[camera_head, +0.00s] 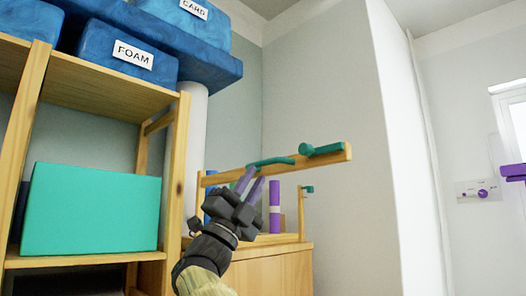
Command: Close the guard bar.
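The guard bar (225,177) is a wooden rail on a wooden rack atop a cabinet. It slants up to the right, its right end standing out above and beyond the rack's right post. A teal handle (270,161) is on its middle and a teal latch piece (321,149) at its right end. A small teal catch (308,189) sits on the right post (301,212), apart from the bar. My gripper (256,175) has two purple fingers with a narrow gap between them, just below the handle. Whether they touch the bar cannot be told. Nothing shows between them.
Purple and blue upright items (274,206) stand in the rack behind my gripper. A wooden shelf (105,95) with a teal box (92,207) and blue bins labelled FOAM (125,58) and CARD stands at the left. A pale wall corner (400,140) rises at the right.

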